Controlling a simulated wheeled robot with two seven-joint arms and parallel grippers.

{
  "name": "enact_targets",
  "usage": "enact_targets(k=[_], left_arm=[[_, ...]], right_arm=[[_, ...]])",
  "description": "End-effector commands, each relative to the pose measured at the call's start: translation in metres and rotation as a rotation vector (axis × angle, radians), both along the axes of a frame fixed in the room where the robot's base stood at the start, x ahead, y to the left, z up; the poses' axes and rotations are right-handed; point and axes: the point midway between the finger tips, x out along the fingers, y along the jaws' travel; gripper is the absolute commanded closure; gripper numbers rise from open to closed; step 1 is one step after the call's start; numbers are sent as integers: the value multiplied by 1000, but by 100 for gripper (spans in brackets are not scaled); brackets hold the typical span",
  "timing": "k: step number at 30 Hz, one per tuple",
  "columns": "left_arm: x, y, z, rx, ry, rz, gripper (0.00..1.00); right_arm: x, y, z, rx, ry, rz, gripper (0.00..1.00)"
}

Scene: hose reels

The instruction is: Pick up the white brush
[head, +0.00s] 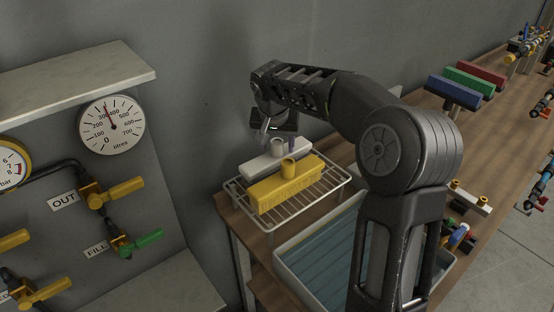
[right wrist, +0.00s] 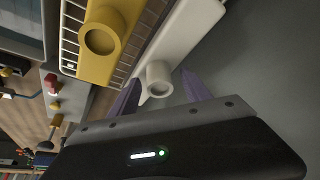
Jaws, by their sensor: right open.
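The white brush (head: 270,160) lies on a wire rack (head: 338,184), behind a yellow brush (head: 285,186). In the right wrist view the white brush (right wrist: 188,40) has a round knob (right wrist: 157,78) standing up from it. My right gripper (head: 276,135) is just above the white brush. In the right wrist view its two purple-grey fingers (right wrist: 160,92) are apart, one on each side of the knob. Whether they touch it I cannot tell. The yellow brush (right wrist: 105,38) lies beside it, clear of the fingers. My left gripper is not in view.
The rack stands on a wooden bench (head: 250,228) against a grey wall. A tub (head: 318,250) with a blue ribbed inside is in front. Red, green and blue brushes (head: 468,82) sit farther right. A gauge panel (head: 112,124) stands at left.

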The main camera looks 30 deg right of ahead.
Motion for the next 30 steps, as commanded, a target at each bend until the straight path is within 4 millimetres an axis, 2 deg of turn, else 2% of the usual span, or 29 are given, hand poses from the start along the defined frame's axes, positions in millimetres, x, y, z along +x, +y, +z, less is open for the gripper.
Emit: enact_targets(k=[14, 30], left_arm=[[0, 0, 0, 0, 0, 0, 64], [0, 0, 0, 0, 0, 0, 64]], right_arm=[[0, 0, 0, 0, 0, 0, 44], [0, 0, 0, 0, 0, 0, 86]])
